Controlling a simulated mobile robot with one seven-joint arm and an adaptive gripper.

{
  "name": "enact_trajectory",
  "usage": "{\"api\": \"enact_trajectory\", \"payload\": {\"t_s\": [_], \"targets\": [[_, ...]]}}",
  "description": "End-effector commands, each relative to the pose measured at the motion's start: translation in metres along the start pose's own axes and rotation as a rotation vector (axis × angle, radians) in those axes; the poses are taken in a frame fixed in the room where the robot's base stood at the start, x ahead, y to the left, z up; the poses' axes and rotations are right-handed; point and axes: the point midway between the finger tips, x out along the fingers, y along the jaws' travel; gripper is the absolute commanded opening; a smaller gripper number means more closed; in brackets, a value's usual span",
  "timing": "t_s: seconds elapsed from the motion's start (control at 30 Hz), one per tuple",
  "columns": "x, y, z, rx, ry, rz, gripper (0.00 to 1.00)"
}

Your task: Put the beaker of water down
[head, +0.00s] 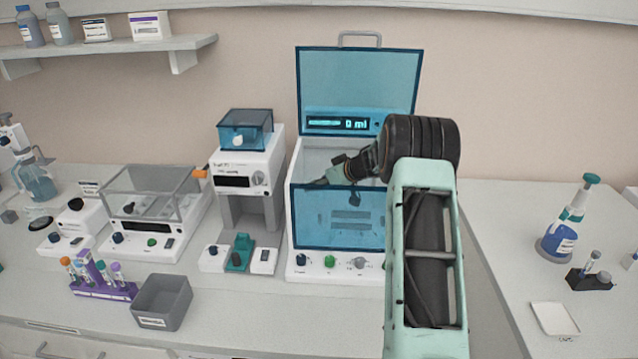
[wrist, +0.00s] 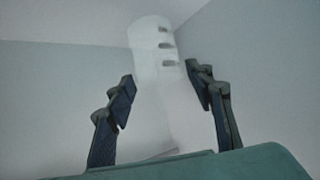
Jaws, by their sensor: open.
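My gripper (head: 320,182) reaches into the open teal-fronted machine (head: 335,220) in the head view. In the wrist view its two fingers (wrist: 160,80) stand wide apart, with nothing clasped between them. A pale upright shape (wrist: 160,95) with dark slots shows beyond and between the fingers; I cannot tell whether it is part of the machine or a vessel. No beaker can be made out clearly inside the machine, where the front panel and my arm hide much. A glass vessel with bluish liquid (head: 38,183) stands at the far left of the bench.
The machine's blue lid (head: 357,80) is raised, and its display reads 0 ml. A white device (head: 245,165) and a clear-lidded box (head: 155,205) stand to its left. A grey bin (head: 162,302) and a tube rack (head: 98,282) are in front. A bottle (head: 562,235) stands right.

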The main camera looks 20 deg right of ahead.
Motion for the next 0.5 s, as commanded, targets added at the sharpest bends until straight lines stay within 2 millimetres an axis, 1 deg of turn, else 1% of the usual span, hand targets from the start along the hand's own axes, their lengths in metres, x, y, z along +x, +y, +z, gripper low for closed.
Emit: {"api": "enact_trajectory", "payload": {"t_s": [0.07, 0.17, 0.4, 0.5], "targets": [[-0.004, 0.001, -0.002, 0.000, 0.001, 0.001, 0.49], [-0.016, 0.001, -0.002, -0.001, 0.001, 0.002, 0.49], [-0.053, 0.001, -0.002, -0.001, 0.001, 0.003, 0.49], [-0.065, 0.000, -0.002, 0.000, 0.001, 0.001, 0.49]]}}
